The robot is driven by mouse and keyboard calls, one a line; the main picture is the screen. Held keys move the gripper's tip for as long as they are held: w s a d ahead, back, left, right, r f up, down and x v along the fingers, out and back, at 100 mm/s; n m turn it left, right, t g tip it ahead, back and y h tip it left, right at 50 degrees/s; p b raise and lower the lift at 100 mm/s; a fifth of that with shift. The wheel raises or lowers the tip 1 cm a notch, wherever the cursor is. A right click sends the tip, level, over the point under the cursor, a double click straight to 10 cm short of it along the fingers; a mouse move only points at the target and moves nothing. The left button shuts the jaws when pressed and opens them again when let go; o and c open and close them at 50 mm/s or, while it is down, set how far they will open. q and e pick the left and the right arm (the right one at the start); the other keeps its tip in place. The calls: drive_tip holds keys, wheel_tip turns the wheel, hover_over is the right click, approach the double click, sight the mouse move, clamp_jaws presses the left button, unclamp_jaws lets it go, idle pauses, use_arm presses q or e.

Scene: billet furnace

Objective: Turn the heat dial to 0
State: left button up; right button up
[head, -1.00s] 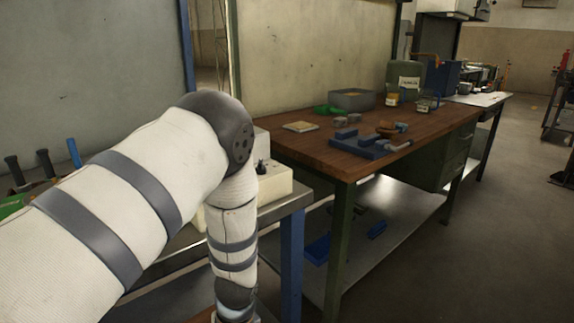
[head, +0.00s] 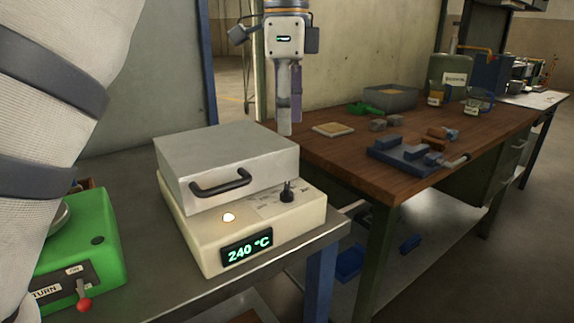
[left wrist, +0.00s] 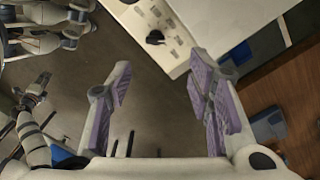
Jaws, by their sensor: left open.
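The heat dial (head: 287,192) is a small black knob with an upright pointer on the cream base of the furnace (head: 204,248). The lit display (head: 246,247) on its front reads 240 °C. My left gripper (head: 290,125) hangs fingers down in the head view, above and behind the dial and apart from it. In the left wrist view the dial (left wrist: 155,37) lies beyond the purple-padded fingers, between their lines. The fingers (left wrist: 161,65) are open with nothing between them. My right gripper cannot be made out.
The furnace has a grey lid (head: 225,165) with a black handle, and a lit lamp (head: 228,218). A green box (head: 100,250) with a red-tipped lever stands left on the metal table. A wooden bench (head: 350,150) with a blue vise and bins stands right.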

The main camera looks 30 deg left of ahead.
sight(287, 185)
use_arm(q)
drive_tip(key=f, duration=0.8)
drive_tip(key=f+p, duration=0.1)
drive_tip(key=f, duration=0.3)
drive_tip(key=shift+s+d, duration=0.2)
drive_tip(key=shift+s, duration=0.15)
drive_tip(key=shift+c, duration=0.6)
drive_tip(key=shift+r, duration=0.1)
clamp_jaws()
